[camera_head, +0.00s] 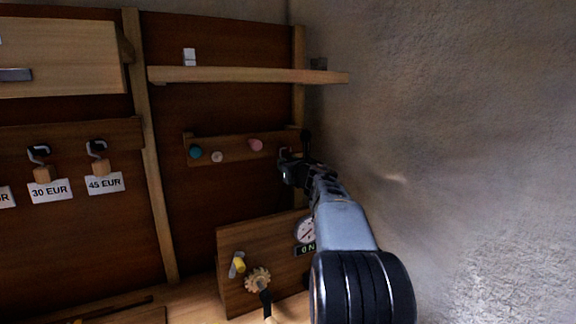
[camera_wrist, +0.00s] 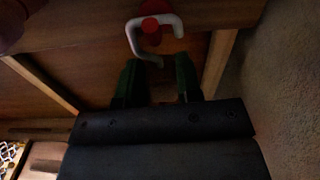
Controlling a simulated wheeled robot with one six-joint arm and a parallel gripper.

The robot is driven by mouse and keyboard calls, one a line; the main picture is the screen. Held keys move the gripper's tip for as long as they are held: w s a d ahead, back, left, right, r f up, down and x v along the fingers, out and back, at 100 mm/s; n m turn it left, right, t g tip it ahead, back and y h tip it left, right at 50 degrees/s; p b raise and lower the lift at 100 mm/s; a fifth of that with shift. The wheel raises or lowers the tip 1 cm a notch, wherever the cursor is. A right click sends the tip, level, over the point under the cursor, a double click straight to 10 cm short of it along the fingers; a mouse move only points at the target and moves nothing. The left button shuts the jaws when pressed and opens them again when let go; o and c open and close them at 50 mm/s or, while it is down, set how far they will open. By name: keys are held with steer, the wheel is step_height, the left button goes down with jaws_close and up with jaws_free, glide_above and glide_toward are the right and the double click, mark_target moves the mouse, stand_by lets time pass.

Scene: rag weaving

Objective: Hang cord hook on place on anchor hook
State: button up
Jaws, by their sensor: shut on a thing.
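My gripper (camera_wrist: 160,82) has dark green fingers, shut on the cord hook, whose held part is mostly hidden between them. In the wrist view a light grey curved hook (camera_wrist: 172,22) shows just beyond the fingertips, with its lower end close to them. A red round peg end (camera_wrist: 152,27) lies within its upper bend; I cannot tell whether they touch. I cannot tell for sure which part is the anchor hook. In the head view my gripper (camera_head: 290,166) is at the right end of a wooden peg rail (camera_head: 235,150), and the hook there is too small and dark to make out.
The rail carries a teal peg (camera_head: 195,152), a pale peg (camera_head: 217,157) and a pink peg (camera_head: 256,145). A shelf (camera_head: 245,75) runs above. Below stands a wooden panel with a gauge (camera_head: 305,230) and a gear (camera_head: 258,279). A rough wall (camera_head: 460,130) closes the right side.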

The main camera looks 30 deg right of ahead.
steer(key=o, duration=1)
steer(key=s+a+b, duration=0.1)
steer(key=s+b, duration=0.2)
steer(key=s, duration=1)
steer(key=shift+s+a, duration=0.35)
steer(key=shift+a, duration=0.05)
